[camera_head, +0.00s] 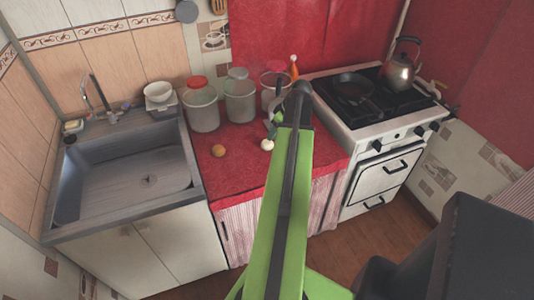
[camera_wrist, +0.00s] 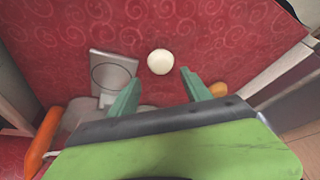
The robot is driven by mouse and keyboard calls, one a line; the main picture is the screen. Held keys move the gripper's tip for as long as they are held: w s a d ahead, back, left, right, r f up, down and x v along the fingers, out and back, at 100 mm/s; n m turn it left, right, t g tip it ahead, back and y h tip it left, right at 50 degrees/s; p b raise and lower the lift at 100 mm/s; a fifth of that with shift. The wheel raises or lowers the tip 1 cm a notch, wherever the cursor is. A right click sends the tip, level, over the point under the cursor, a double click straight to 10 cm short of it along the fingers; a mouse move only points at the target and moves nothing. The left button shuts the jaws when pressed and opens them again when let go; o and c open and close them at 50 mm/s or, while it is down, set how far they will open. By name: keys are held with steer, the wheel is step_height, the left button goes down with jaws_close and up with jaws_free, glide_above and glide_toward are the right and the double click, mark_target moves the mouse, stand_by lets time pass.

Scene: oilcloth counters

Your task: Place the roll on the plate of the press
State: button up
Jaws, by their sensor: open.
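A small round white ball (camera_wrist: 160,62) lies on the red counter, and it also shows in the head view (camera_head: 267,145). A small round brown piece (camera_head: 218,150) lies to its left there; in the wrist view it (camera_wrist: 218,89) shows beside the right finger. I cannot tell for sure which is the roll. The press shows a grey square plate with a ring (camera_wrist: 110,72) left of the white ball; the rest is partly hidden by my gripper. My gripper (camera_wrist: 161,84) is open and empty, the white ball just beyond the gap between its fingertips.
An orange handle (camera_wrist: 45,137) stands at the wrist view's left; an orange piece (camera_head: 293,66) shows behind my arm. Several clear canisters (camera_head: 240,101) stand at the counter's back. A sink (camera_head: 125,175) is left, a stove (camera_head: 385,115) with pan and kettle right.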

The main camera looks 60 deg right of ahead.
mark_target(267, 144)
steer(key=b+x, duration=0.2)
steer(key=x, duration=0.2)
steer(key=shift+s, duration=0.15)
steer(key=b+x, duration=0.5)
steer(key=shift+a+f, duration=0.1)
steer(key=shift+f, duration=0.05)
steer(key=c, duration=1.1)
step_height(267, 144, up, 5)
steer(key=p, duration=0.5)
steer(key=s+d+r+p, duration=0.2)
steer(key=s, duration=0.1)
steer(key=s+d+r+p, duration=0.2)
steer(key=s, duration=0.1)
steer(key=s+d+r+p, duration=0.2)
steer(key=s, duration=0.1)
steer(key=shift+s+r, duration=0.2)
steer(key=shift+s, duration=0.15)
